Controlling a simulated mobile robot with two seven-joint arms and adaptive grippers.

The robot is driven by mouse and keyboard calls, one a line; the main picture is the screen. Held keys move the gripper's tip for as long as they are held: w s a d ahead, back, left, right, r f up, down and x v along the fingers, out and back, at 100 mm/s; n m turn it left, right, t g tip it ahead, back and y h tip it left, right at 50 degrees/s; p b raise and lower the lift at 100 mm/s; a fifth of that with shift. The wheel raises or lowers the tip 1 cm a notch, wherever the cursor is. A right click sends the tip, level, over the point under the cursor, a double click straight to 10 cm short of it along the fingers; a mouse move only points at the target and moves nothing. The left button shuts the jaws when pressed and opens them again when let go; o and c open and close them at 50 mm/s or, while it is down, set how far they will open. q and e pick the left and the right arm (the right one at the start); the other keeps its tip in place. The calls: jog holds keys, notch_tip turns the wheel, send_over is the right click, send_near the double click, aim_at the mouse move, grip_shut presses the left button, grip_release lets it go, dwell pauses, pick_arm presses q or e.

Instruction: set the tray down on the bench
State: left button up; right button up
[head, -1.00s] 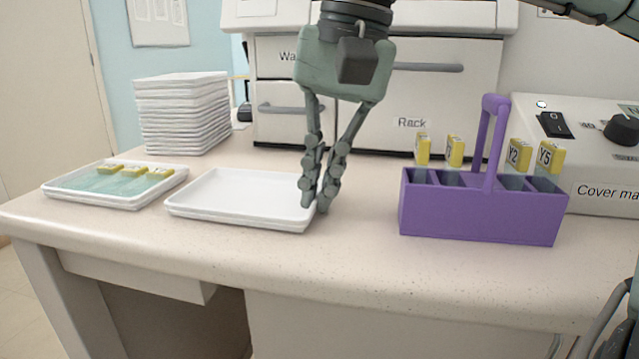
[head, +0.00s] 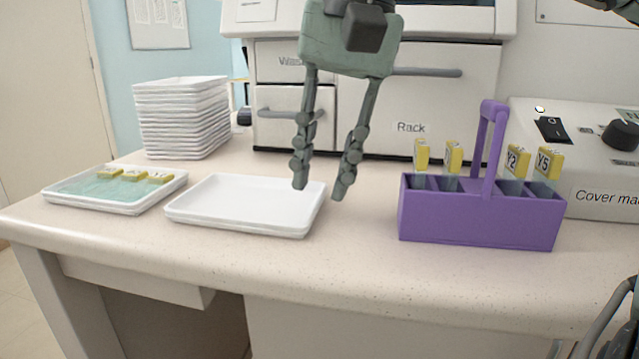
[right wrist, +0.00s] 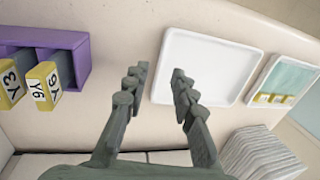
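A white, empty, shallow tray (head: 245,204) lies flat on the bench (head: 330,270), left of the middle, and looks like it has a doubled rim. It also shows in the right wrist view (right wrist: 208,66). My right gripper (head: 320,190) is open and empty, above the tray's right edge. One finger appears over the rim and the other beyond it, with a gap between fingers and tray. My left gripper is in neither view.
Left of the tray is another tray (head: 70,193) with teal liquid and yellow-tabbed slides. A stack of white trays (head: 182,120) stands behind. A purple slide rack (head: 478,218) stands to the right. The bench front is clear.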

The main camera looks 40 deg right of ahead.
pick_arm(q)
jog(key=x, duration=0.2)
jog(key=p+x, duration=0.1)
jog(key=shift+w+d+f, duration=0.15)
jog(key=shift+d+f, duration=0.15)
pick_arm(e)
notch_tip(320, 180, up, 9)
jog(key=s+d, duration=0.1)
jog(key=shift+s, duration=0.2)
